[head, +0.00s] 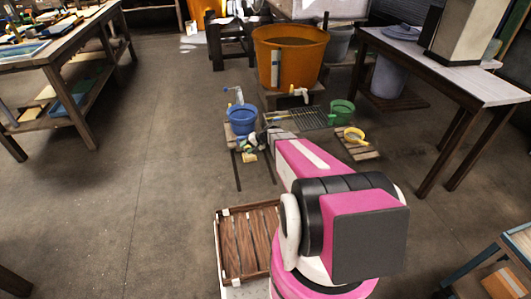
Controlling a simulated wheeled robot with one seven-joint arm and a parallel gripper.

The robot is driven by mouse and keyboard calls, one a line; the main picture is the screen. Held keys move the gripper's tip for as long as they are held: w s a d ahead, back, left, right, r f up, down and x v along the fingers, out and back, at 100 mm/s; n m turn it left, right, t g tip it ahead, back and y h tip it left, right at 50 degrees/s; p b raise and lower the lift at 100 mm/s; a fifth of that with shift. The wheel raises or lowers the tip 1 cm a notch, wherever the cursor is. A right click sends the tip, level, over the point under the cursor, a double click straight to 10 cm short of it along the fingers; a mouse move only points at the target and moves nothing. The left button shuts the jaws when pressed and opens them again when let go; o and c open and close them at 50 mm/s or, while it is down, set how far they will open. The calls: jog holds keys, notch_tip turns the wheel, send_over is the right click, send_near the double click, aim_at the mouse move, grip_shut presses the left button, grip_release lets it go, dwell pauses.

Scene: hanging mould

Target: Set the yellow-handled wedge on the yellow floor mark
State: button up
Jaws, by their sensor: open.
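My pink arm reaches away from me across the floor, and my gripper (247,146) is at its far end, small in the head view, just in front of the blue bucket. The jaws are open. A small pale yellow piece (250,157) shows low beside the gripper; it may be the wedge, but it is too small to tell, and I cannot tell whether it touches the fingers. I cannot make out a yellow floor mark; the arm hides part of the floor there.
A workbench (62,62) stands left and a table (440,62) right. The floor (150,190) on the left is clear.

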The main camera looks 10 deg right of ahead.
jog(key=s+d+r+n+g+h, duration=0.1)
jog(key=s+r+h, duration=0.3)
jog(key=s+r, duration=0.5)
jog(key=s+d+r+n+g+h, duration=0.2)
jog(key=s+r+h, duration=0.3)
jog(key=s+r, duration=0.4)
jog(key=s+d, duration=0.1)
jog(key=s, duration=0.6)
jog(key=shift+s+d+r, duration=0.15)
jog(key=shift+s+r, duration=0.1)
jog(key=shift+r, duration=0.05)
